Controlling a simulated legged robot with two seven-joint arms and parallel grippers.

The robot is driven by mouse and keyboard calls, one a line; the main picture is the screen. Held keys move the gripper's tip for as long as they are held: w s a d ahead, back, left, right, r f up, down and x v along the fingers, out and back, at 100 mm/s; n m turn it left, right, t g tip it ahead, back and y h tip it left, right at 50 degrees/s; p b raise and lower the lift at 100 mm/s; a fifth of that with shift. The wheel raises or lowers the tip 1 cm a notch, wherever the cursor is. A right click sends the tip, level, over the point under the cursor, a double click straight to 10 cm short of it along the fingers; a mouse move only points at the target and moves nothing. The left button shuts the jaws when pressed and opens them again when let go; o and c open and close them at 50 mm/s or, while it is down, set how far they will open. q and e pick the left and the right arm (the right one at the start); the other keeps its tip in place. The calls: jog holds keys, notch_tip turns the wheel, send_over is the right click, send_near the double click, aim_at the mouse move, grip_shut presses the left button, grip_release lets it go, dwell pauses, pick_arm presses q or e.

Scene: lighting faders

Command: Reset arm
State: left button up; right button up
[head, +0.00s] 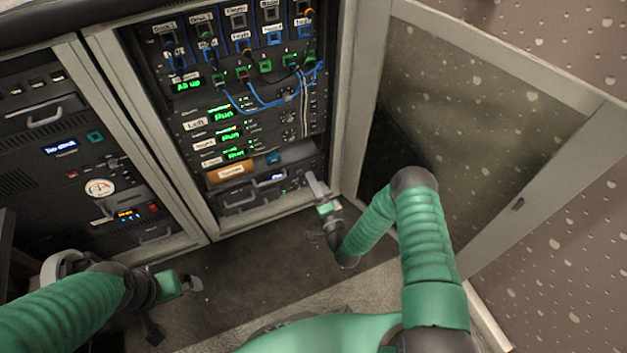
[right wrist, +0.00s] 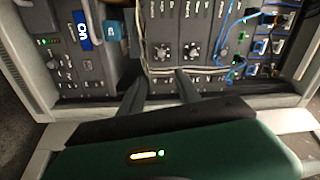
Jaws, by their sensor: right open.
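My right gripper (head: 316,186) is at the lower right of the middle rack (head: 318,110), in front of its lowest units. In the right wrist view my right gripper (right wrist: 161,86) has its two fingers apart with nothing between them, and the rack's front lies beyond them. My left gripper (head: 195,284) hangs low over the dark floor at the lower left, apart from the racks. Its fingers are small and dark, and I cannot tell whether they are open. No object shows in either gripper.
The middle rack holds green "Run" displays (head: 224,115), blue cables (head: 258,104) and an orange-brown handle or roll (head: 231,171). A second rack (head: 60,150) stands at left. An open framed glass door (head: 480,110) stands at right. Dark floor (head: 250,270) lies clear between the arms.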

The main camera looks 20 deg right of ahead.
dwell(0.4)
jog(key=a+r+n+g+y, duration=0.25)
jog(key=r+n+g, duration=0.25)
jog(key=n+g, duration=0.4)
jog(key=s+r+n+g+h+p, duration=0.15)
jog(key=s+r, duration=0.25)
jog(key=s, duration=0.4)
jog(key=s+r+n+g, duration=0.3)
jog(key=s+r, duration=0.1)
jog(key=s, duration=0.4)
jog(key=s+r+n+g+h+p, duration=0.1)
jog(key=s+r+n+g, duration=0.15)
jog(key=s+r, duration=0.4)
jog(key=w+p+v, duration=0.2)
jog(key=p+v, duration=1.3)
jog(key=p, duration=0.1)
jog(key=w+a+r+p+v, duration=0.1)
jog(key=w+p+v, duration=0.2)
jog(key=p+v, duration=1.2)
jog(key=shift+r+m+p, duration=0.25)
jog(key=shift+m+p, duration=0.05)
jog(key=shift+p, duration=0.2)
jog(key=shift+w+a, duration=0.1)
